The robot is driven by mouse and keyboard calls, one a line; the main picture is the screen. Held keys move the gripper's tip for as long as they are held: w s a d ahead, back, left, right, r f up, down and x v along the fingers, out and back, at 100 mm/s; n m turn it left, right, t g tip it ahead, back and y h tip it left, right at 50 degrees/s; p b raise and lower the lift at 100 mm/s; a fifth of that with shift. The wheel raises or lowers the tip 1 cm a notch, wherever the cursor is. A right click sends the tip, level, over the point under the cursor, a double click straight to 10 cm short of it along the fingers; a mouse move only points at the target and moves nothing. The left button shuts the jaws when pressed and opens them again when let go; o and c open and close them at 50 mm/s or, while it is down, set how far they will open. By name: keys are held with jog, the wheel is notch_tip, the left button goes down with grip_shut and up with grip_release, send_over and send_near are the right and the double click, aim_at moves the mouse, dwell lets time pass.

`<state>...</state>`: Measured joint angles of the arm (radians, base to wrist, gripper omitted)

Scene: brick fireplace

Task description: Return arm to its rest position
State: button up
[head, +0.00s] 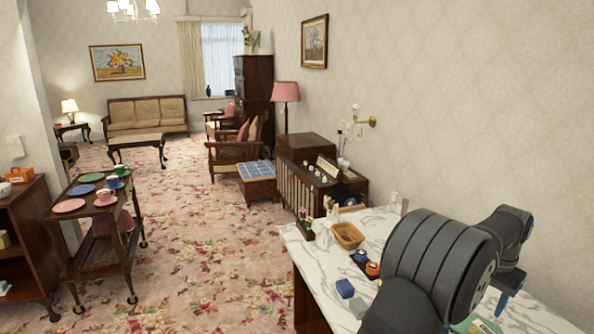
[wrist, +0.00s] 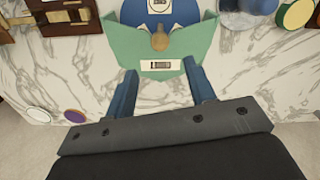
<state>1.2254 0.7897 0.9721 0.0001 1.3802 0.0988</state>
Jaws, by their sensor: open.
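My gripper (wrist: 162,72) is open in the wrist view, its two blue fingers spread apart with nothing held between them. The fingertips are by the near edge of a green tray-like thing (wrist: 200,48), over the white marble top. I cannot tell whether they touch it. A small white piece with a dark mark (wrist: 160,65) and a brown rounded thing (wrist: 160,42) show at the green thing. In the head view my dark arm reaches over the right end of the marble counter (head: 325,252), and it hides most of the gripper.
On the counter are a wooden basket (head: 348,235), a blue block (head: 345,288) and an orange-topped roll (head: 373,268). The wall bounds the counter behind. In the wrist view a blue round thing (wrist: 185,12) lies beyond the green thing, with brown wooden items (wrist: 60,12) at the upper left.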

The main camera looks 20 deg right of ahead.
aim_at(475, 330)
notch_tip(475, 330, down, 9)
jog(key=shift+f, duration=0.15)
dwell(0.4)
notch_tip(475, 330, up, 18)
jog(key=f, duration=0.1)
notch_tip(475, 330, down, 17)
jog(key=shift+f, duration=0.15)
jog(key=shift+n, duration=0.5)
jog(key=n, duration=0.3)
jog(key=shift+r+n, duration=0.2)
jog(key=shift+n, duration=0.2)
jog(key=n, duration=0.5)
jog(key=shift+r+n, duration=0.3)
jog(key=shift+n, duration=0.1)
jog(key=shift+r, duration=1.45)
